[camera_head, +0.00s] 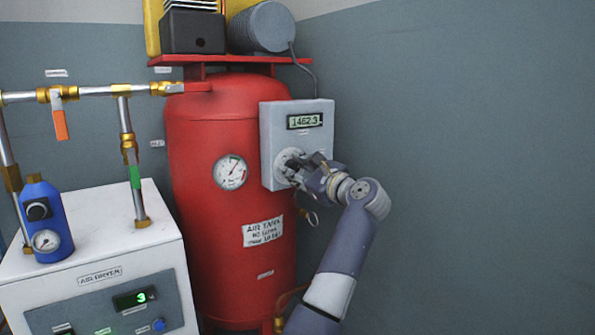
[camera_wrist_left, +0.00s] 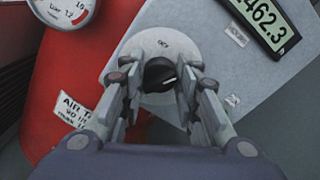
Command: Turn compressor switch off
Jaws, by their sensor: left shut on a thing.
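The compressor switch is a black rotary knob (camera_wrist_left: 159,74) on a round pale plate (camera_wrist_left: 150,45) marked OFF at its top edge in the left wrist view. A white mark on the knob points to the right in that view, away from the OFF label. The switch sits on the grey control box (camera_head: 270,140) fixed to the red air tank (camera_head: 190,150). My left gripper (camera_head: 302,170) is at the switch, its fingers on both sides of the knob and shut on it. It hides most of the switch in the head view. My right gripper is not in view.
A display (camera_head: 304,121) above the switch reads 1462.3. A pressure gauge (camera_head: 230,172) is on the tank. At left, pipes with an orange-handled valve (camera_head: 60,124) run above a white air dryer (camera_head: 95,240). The wall at right is clear.

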